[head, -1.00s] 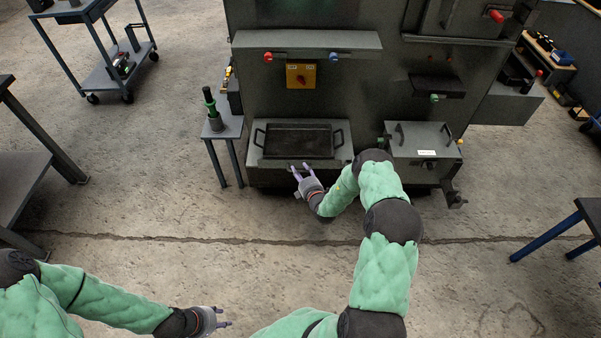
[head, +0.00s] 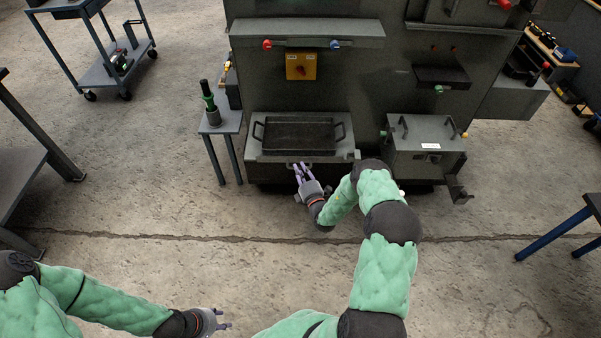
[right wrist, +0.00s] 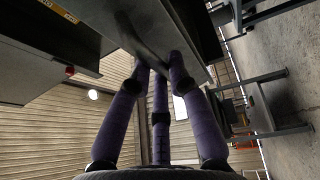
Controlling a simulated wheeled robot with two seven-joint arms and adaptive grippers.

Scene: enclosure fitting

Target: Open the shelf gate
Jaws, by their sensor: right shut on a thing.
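The shelf (head: 252,148) is on the lower front of the large grey machine and bears a dark tray with two side handles. A dark front panel (head: 262,170), which I take for the gate, runs along its front edge. My right gripper (head: 301,168) is at the middle of this edge, shut on a thin dark bar that looks like the gate's handle. In the right wrist view my right gripper's purple fingers (right wrist: 160,65) meet at a dark edge; the grip itself is partly hidden. My left gripper (head: 225,317) is low in the head view, empty, fingers apart.
A grey lidded box (head: 425,158) stands right of the shelf. A small side table (head: 228,122) with a green-and-black tool is on the left. A yellow switch box (head: 300,67) is above. The floor in front is clear.

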